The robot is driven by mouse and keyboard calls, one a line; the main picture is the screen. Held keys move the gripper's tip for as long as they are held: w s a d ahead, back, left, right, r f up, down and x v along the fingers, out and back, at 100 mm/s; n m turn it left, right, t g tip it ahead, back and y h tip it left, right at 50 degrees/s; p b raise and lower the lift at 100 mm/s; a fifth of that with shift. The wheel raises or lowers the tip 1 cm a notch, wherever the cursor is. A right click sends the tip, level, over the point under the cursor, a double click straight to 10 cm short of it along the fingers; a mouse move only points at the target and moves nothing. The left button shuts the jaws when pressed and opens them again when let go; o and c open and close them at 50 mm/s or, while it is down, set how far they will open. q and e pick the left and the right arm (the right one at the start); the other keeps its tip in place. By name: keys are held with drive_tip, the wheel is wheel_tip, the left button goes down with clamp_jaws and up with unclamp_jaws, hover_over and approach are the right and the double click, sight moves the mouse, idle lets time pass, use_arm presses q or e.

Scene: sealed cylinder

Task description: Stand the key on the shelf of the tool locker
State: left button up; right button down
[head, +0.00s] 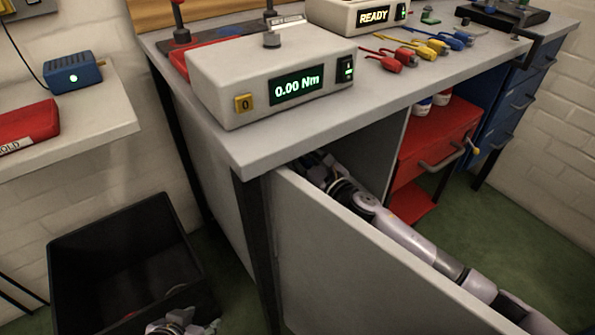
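The tool locker appears to be the compartment under the grey bench, with its grey door (370,255) swung open toward me. My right arm comes in from the lower right, over the door, and reaches into the compartment. My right gripper (318,168) is mostly hidden in shadow there, behind the door and under the bench top. I cannot tell whether it holds anything. My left gripper (183,323) shows only partly at the bottom edge, at the front corner of the black bin. Its fingers are cut off. I cannot make out the key or the locker shelf.
A torque tester (270,80) reading 0.00 Nm stands on the bench top. The black bin (120,250) stands left of the bench. A red drawer (435,140) is right of the compartment. Green floor is clear at right.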

wheel_tip(320, 180, down, 4)
drive_tip(key=shift+r+b, duration=0.2)
drive_tip(key=shift+b, duration=0.75)
use_arm(q)
drive_tip(key=w+d+r+t+h, duration=0.1)
drive_tip(key=w+d+r+t, duration=0.2)
drive_tip(key=w+r+t, duration=0.2)
drive_tip(key=w, duration=0.2)
drive_tip(key=shift+w+r, duration=0.35)
use_arm(e)
drive_tip(key=shift+f, duration=0.1)
drive_tip(key=c, duration=1.4)
unclamp_jaws()
drive_tip(key=shift+s+f, duration=0.1)
drive_tip(key=shift+c, duration=0.2)
use_arm(q)
drive_tip(key=shift+w+r+t+h, duration=0.2)
drive_tip(key=shift+t+h, duration=0.1)
